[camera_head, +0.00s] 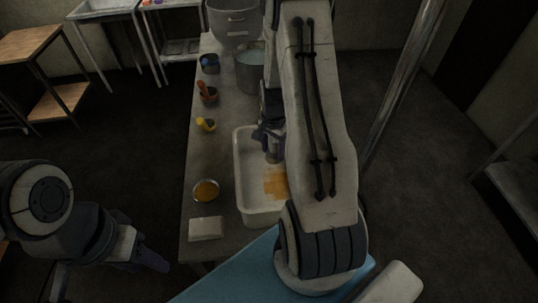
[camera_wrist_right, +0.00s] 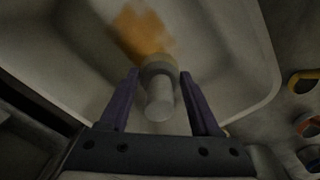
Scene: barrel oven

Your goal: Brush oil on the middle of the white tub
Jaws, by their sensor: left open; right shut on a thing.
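The white tub (camera_head: 240,190) lies on the table to the right of centre; part of it is hidden behind my right arm. An orange oil patch (camera_head: 274,184) shows on its floor, and it also shows in the right wrist view (camera_wrist_right: 142,32). My right gripper (camera_head: 268,140) is over the tub, shut on a brush (camera_wrist_right: 160,98) with a pale round handle. The brush head points at the tub floor beside the oil; contact cannot be told. My left gripper (camera_head: 148,260) is off the table at lower left, open and empty.
A bowl of orange liquid (camera_head: 206,190) and a white block (camera_head: 206,228) stand left of the tub. A metal pot (camera_head: 249,72) stands behind the tub.

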